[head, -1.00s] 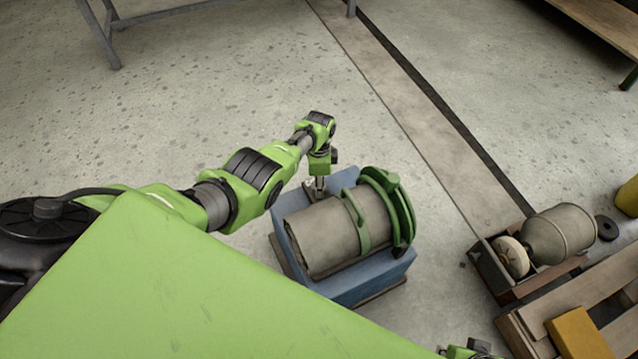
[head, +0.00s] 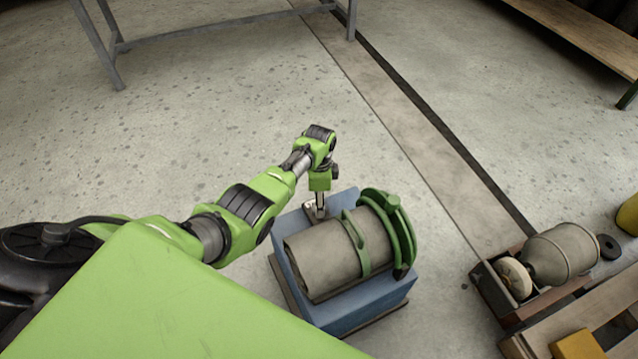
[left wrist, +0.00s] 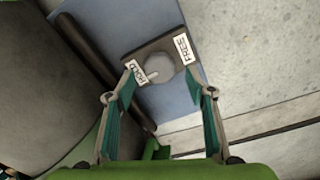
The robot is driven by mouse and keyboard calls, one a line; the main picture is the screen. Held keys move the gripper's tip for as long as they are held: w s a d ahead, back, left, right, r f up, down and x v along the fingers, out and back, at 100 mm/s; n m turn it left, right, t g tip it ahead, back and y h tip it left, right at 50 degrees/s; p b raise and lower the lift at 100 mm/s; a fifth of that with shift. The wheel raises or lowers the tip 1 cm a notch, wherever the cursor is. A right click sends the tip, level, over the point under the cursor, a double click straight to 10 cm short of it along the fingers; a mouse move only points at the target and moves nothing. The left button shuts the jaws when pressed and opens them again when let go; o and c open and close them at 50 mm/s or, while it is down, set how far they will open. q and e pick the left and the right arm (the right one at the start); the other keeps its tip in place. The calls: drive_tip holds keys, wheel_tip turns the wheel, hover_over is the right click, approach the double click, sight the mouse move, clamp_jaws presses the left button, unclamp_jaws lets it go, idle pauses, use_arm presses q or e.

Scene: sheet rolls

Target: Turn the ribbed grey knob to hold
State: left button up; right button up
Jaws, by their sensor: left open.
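The round grey knob (left wrist: 160,65) sits on a dark plate (left wrist: 148,52) in the left wrist view. A HOLD label (left wrist: 136,76) is on its left and a FREE label (left wrist: 184,48) on its right. A pale mark on the knob lies at its lower left, on the HOLD side. The ribbing is too small to make out. My left gripper (left wrist: 160,72) is open, with one fingertip on each side of the knob; I cannot tell whether they touch it. In the head view my left gripper (head: 319,211) points down at the blue stand's far edge and largely hides the knob.
The blue stand (head: 375,301) carries a grey roll (head: 322,261) with a green band and green end ring (head: 399,232) close beside the gripper. A crate (head: 495,297) with a grey drum (head: 564,252) stands at the right. Floor behind the stand is clear.

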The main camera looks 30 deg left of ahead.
use_arm(q)
wheel_tip(320, 180, up, 9)
idle(0.4)
drive_tip(key=shift+s, duration=0.1)
idle(0.3)
